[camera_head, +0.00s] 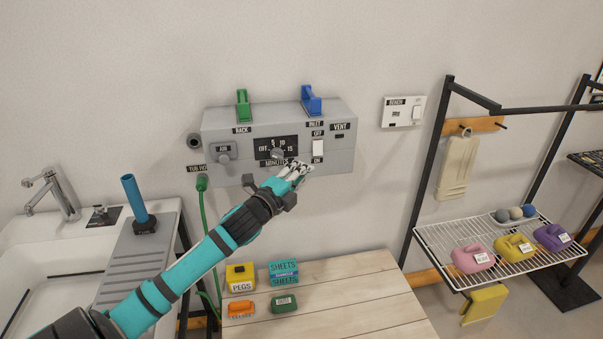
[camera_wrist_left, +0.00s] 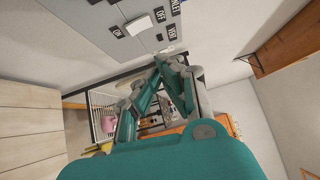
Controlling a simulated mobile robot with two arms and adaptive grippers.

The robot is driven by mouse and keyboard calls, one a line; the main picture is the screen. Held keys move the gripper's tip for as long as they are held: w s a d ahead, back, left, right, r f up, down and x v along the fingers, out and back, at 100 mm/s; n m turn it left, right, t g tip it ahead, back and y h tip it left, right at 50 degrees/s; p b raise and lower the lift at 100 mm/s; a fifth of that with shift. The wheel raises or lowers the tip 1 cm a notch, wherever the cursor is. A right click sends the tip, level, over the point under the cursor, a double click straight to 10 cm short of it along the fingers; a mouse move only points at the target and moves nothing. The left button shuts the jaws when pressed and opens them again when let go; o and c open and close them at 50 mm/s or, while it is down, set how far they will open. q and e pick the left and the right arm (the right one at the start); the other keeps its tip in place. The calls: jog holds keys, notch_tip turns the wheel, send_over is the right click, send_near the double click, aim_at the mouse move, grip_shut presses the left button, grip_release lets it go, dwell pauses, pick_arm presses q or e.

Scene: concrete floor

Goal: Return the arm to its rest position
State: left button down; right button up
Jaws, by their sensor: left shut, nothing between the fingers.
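My left arm reaches up from the lower left in the head view. My left gripper (camera_head: 297,170) is shut and empty, close in front of the lower edge of a grey wall box (camera_head: 230,127). Its fingertips are near the box's timer dial (camera_head: 277,154) and white on/off switch (camera_head: 318,147); I cannot tell whether they touch the box. In the left wrist view the shut fingers (camera_wrist_left: 165,62) show below the box's panel, with the white switch (camera_wrist_left: 138,24) above them. My right gripper is not in view.
Below is a wooden table (camera_head: 330,310) with a yellow pegs box (camera_head: 240,276), a teal sheets box (camera_head: 283,272) and two small items. A sink (camera_head: 45,260) stands left. A wire rack (camera_head: 450,235) with jugs stands right. A green hose (camera_head: 203,225) hangs behind my arm.

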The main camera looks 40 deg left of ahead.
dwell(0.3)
pick_arm(q)
jog(key=s+a+f+n+g+y, duration=0.1)
jog(key=s+f+n+g, duration=0.25)
jog(key=f, duration=1.35)
jog(key=s+a+f+n+g, duration=0.1)
jog(key=s+f+n+g, duration=0.25)
jog(key=f, duration=1.25)
jog(key=s+d+f+n+g, duration=0.25)
jog(key=s+f, duration=0.45)
jog(key=f, duration=0.4)
jog(key=s+d+f+n+g, duration=0.1)
jog(key=s+d+f, duration=0.2)
jog(key=s+f, duration=0.25)
jog(key=s+d+f+n+g+h, duration=0.1)
jog(key=s+d+f+g, duration=0.15)
jog(key=s+f, duration=0.3)
jog(key=s+d+f+n, duration=0.1)
jog(key=s+d+f, duration=0.2)
jog(key=s+f, duration=0.25)
jog(key=s+d+f+n+g, duration=0.1)
jog(key=s+d, duration=0.4)
jog(key=s, duration=0.5)
jog(key=s+d+f+n+g+h, duration=0.1)
jog(key=s+d+f+g, duration=0.2)
jog(key=s, duration=0.7)
notch_tip(320, 180, down, 3)
jog(key=shift+s+d+r+n, duration=0.1)
jog(key=shift+s+d+n, duration=0.3)
jog(key=shift+d, duration=0.65)
